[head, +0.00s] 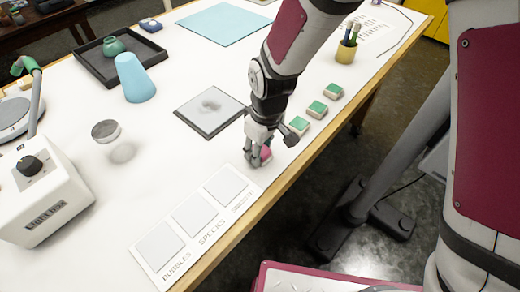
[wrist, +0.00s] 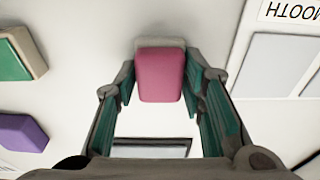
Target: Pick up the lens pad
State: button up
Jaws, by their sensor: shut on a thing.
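The lens pad (wrist: 160,76) is a pink block with a pale grey base, seen between my fingers in the wrist view. In the head view a small pink part of it (head: 266,154) shows at my fingertips. My gripper (head: 258,158) points down near the table's front edge and is shut on the pad, with a green-faced finger at each side (wrist: 162,84). I cannot tell whether the pad touches the table. Its far side is hidden.
Several green-topped blocks (head: 317,109) lie right of my gripper; a purple block (wrist: 22,132) shows in the wrist view. A grey square mat (head: 190,113) lies behind. A card with three squares (head: 195,214) lies front left, beside the light box (head: 45,200).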

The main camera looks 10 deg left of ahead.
jog(key=shift+w+r, duration=0.1)
jog(key=shift+r, duration=0.7)
notch_tip(320, 180, up, 2)
jog(key=shift+r+b, duration=0.1)
jog(key=shift+b, duration=0.25)
jog(key=s+d+r+p, duration=0.1)
jog(key=s+d+p, duration=0.4)
jog(key=s, duration=0.9)
jog(key=shift+s+d+r, duration=0.15)
jog(key=shift+s+d, duration=0.15)
jog(key=shift+d, duration=0.65)
